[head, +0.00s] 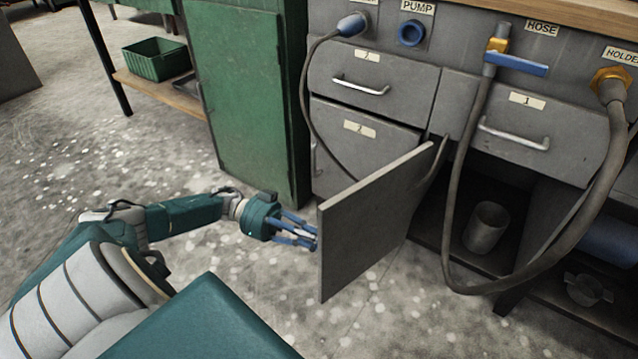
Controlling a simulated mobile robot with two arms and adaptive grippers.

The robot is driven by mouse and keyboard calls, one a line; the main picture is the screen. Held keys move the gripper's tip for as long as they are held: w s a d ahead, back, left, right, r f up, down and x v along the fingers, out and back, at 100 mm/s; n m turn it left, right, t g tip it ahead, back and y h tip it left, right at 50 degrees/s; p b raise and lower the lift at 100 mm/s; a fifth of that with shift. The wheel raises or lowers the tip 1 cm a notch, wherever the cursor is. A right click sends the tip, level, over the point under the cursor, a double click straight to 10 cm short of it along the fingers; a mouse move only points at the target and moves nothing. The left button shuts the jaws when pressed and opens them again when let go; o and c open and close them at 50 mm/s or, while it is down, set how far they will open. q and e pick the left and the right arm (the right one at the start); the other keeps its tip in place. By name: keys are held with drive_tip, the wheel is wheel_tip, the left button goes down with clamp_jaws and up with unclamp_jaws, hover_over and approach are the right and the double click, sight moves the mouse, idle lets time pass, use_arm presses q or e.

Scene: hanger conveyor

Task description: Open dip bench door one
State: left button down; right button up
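Dip bench door one (370,225) is a flat grey panel below the drawer labelled 1 (525,125). It stands swung well out from the bench, with its free edge towards me and its inner face showing. The compartment (440,225) behind it is exposed and holds a grey cup (486,228). My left gripper (312,236), with blue fingers, is at the door's free edge on its outer side. The fingertips are close to the edge or partly behind it; contact and finger gap are unclear. The door's outer face and any handle there are hidden. My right gripper is out of view.
A hose (455,240) hangs in a loop before the open compartment. Door two (350,145) looks shut, with a cable (310,115) hanging across it. A green cabinet (245,90) stands left of the bench. Speckled floor (120,150) is clear on the left.

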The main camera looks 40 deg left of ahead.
use_arm(q)
drive_tip(key=shift+a+f, duration=0.1)
drive_tip(key=shift+a, duration=0.15)
drive_tip(key=c, duration=1.8)
unclamp_jaws()
drive_tip(key=shift+o, duration=0.2)
drive_tip(key=v, duration=0.7)
drive_tip(key=shift+a, duration=0.25)
drive_tip(key=shift+s, duration=0.1)
